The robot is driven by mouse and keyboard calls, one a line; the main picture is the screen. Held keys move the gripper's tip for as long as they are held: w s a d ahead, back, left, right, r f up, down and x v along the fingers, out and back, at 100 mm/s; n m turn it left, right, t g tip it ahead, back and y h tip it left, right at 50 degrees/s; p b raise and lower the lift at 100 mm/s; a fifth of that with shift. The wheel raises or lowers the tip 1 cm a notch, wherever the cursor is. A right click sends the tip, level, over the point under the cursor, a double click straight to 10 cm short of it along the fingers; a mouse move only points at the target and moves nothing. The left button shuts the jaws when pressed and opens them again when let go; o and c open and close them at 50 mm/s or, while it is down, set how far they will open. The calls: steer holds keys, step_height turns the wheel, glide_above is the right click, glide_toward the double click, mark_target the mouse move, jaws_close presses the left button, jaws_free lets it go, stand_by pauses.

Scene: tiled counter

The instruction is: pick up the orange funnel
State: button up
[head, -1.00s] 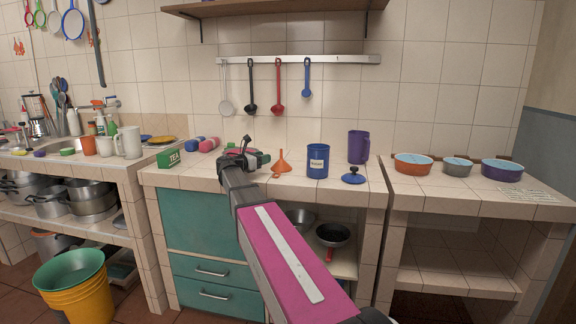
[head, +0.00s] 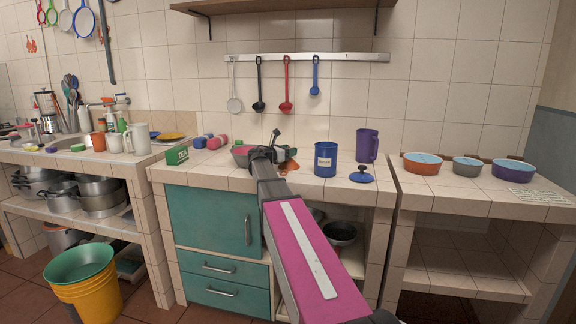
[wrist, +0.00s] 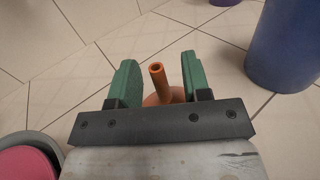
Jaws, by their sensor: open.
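The orange funnel (wrist: 157,78) stands spout up on the tiled counter. In the wrist view its spout rises between the two green fingers of my gripper (wrist: 155,82), with a gap on each side. The gripper's dark crossbar hides part of the funnel's cone. In the head view only part of the funnel (head: 291,166) shows, at the right of my gripper (head: 272,152), as my arm covers the rest. The gripper is open and holds nothing.
A blue canister (head: 325,160) stands just right of the funnel, with its blue lid (head: 362,174) and a purple mug (head: 367,146) beyond. A bowl (head: 241,157) with something pink is close on the left. A green tea box (head: 176,156) is farther left.

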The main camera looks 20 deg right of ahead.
steer(key=shift+d, duration=0.1)
jaws_close()
step_height(320, 180, up, 10)
stand_by(0.7)
